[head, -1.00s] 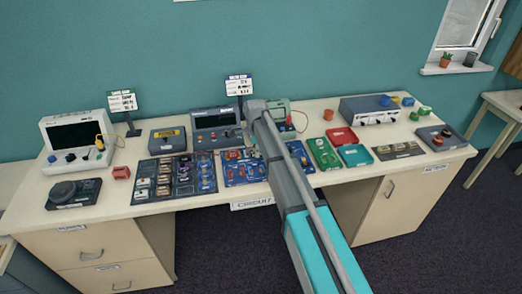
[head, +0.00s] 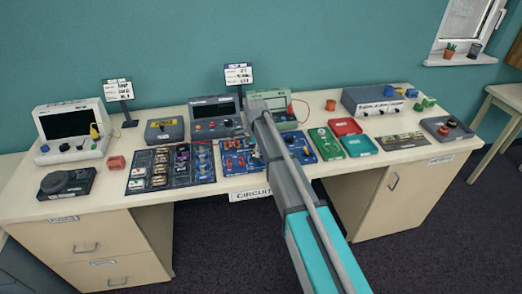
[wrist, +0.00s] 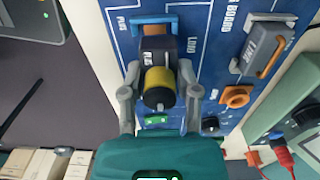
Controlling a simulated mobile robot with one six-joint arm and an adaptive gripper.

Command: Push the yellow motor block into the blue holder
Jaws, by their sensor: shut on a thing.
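In the wrist view, the yellow motor block (wrist: 159,84) is a yellow cylinder with a dark end, joined to a dark labelled block. My gripper (wrist: 160,72) is shut on it, one grey finger on each side. The blue holder (wrist: 150,19) is a blue bracket on the blue circuit board just beyond the block, with an orange piece showing in front of it. The block reaches close to the holder; I cannot tell whether they touch. In the head view my arm hides the gripper and block over the blue board (head: 235,160).
In the wrist view, a grey module with an orange handle (wrist: 264,48) sits in a bracket to the right, and an orange part (wrist: 236,97) is nearer. A green meter (wrist: 292,125) with a red plug lies at lower right. Trays (head: 359,147) stand right of the board.

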